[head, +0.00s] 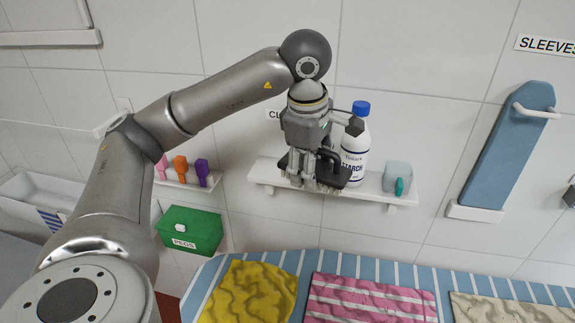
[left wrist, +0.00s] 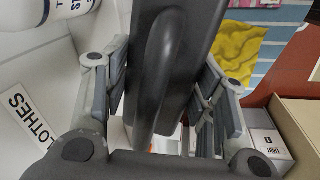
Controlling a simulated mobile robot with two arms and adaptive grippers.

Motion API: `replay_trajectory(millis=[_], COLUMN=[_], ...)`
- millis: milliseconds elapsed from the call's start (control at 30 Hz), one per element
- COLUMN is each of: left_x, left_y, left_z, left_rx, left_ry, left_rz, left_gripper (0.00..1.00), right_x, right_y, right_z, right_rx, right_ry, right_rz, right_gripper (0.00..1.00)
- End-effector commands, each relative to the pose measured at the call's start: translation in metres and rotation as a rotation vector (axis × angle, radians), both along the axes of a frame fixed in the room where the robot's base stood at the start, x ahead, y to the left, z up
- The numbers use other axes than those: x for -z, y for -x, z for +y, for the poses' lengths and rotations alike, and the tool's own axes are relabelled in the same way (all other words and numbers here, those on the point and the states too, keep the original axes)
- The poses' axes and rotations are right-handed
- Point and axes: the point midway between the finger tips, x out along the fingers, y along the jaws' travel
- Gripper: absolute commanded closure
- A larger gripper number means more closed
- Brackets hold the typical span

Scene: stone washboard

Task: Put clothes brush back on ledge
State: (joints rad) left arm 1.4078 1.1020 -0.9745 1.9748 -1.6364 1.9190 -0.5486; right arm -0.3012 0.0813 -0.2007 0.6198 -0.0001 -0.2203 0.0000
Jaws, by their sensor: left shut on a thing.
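My left gripper (head: 313,178) is shut on a dark grey block with an arched handle, which I take as the clothes brush (head: 334,171). In the left wrist view the brush (left wrist: 195,55) lies between the two fingers, its handle toward the camera. The gripper and brush are at the left part of the white ledge (head: 262,178), in front of the wall. I cannot tell whether the brush touches the ledge. The "CLOTHES" label (left wrist: 30,118) on the wall is partly hidden by the gripper in the head view. My right gripper is not in view.
A starch bottle (head: 354,150) with a blue cap stands close right of the brush. A grey-blue cup (head: 397,176) sits at the ledge's right end. A green peg box (head: 190,230) is lower left. Yellow (head: 250,295) and pink (head: 370,300) cloths lie below.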

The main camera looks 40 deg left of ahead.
Motion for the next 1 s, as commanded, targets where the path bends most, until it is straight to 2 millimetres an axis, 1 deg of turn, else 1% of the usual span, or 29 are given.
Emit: replay_trajectory(millis=[33, 200, 300, 400, 467, 567, 733, 833, 900, 1000], left_x=[-0.013, -0.034, -0.040, -0.040, -0.036, -0.026, -0.007, 0.002, 0.014, 0.031], left_y=[-0.001, -0.002, -0.002, -0.004, -0.008, -0.017, -0.038, -0.050, -0.055, -0.063], left_z=[0.004, 0.014, 0.017, 0.022, 0.028, 0.044, 0.079, 0.100, 0.110, 0.121], left_rx=[-0.057, -0.211, -0.262, -0.287, -0.294, -0.297, -0.295, -0.295, -0.294, -0.292], left_ry=[0.000, 0.001, 0.001, 0.002, 0.003, 0.003, 0.004, 0.002, -0.001, 0.001], left_rz=[-0.003, -0.001, 0.000, 0.002, 0.005, 0.007, 0.009, 0.009, 0.008, 0.007], left_gripper=[0.74, 0.74, 0.74, 0.74, 0.74, 0.74, 0.74, 0.74, 0.74, 0.74], right_x=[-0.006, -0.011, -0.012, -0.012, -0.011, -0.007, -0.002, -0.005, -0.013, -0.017], right_y=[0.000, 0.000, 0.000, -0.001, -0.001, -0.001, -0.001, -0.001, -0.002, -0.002], right_z=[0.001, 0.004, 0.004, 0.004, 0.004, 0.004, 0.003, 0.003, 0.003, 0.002], right_rx=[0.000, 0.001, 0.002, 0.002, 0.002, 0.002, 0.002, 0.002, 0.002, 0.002], right_ry=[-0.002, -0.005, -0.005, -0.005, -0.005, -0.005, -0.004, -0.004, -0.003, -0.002], right_rz=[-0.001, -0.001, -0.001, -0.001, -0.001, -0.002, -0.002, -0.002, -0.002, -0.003], right_gripper=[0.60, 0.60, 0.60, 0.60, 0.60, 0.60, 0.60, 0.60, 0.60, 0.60])
